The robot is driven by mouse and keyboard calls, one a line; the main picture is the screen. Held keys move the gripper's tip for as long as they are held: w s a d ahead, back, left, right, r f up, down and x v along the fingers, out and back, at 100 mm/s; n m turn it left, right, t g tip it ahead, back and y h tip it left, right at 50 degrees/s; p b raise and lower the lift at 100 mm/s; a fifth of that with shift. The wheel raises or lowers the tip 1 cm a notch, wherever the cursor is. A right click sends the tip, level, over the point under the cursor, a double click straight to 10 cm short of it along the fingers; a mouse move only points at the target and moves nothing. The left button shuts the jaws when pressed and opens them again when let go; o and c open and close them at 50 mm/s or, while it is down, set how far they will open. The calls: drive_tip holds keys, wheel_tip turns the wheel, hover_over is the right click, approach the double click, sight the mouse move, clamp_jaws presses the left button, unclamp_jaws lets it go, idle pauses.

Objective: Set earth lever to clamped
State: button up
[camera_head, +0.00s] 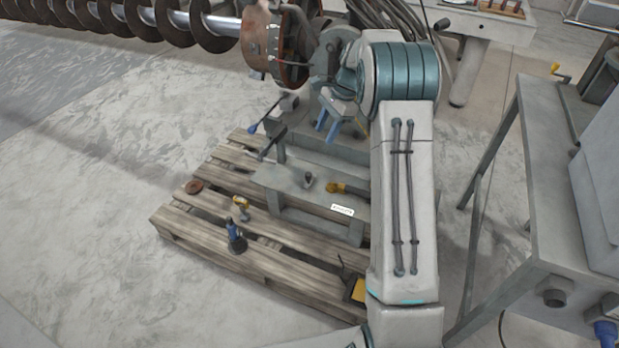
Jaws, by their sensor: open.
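No lever carries a readable earth label, so I cannot tell which one is the earth lever. A lever with a blue grip (253,128) sticks out left and down from the positioner base. Below it a dark lever (266,152) stands by a short post. My gripper (327,127), with blue fingers, appears open and empty in front of the positioner base. It is right of the blue grip and above the yellow handle, apart from both. My arm hides the area to the right.
A large auger (150,20) and its rusty flange (275,48) extend along the top. The grey bench (285,180) stands on a wooden pallet (200,230), with a blue tool (235,238) and yellow tool (241,207). A grey table (560,215) stands right. The left floor is clear.

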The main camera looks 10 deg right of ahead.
sight(309, 173)
drive_tip(key=shift+m+y, duration=0.3)
drive_tip(key=shift+m, duration=0.4)
drive_tip(key=x, duration=0.5)
drive_tip(key=w+d+b+x, duration=0.1)
drive_tip(key=x, duration=0.5)
drive_tip(key=w+d+f+b+x, duration=0.1)
drive_tip(key=x, duration=0.5)
drive_tip(key=shift+d+f, duration=0.1)
drive_tip(key=shift+f, duration=0.1)
clamp_jaws()
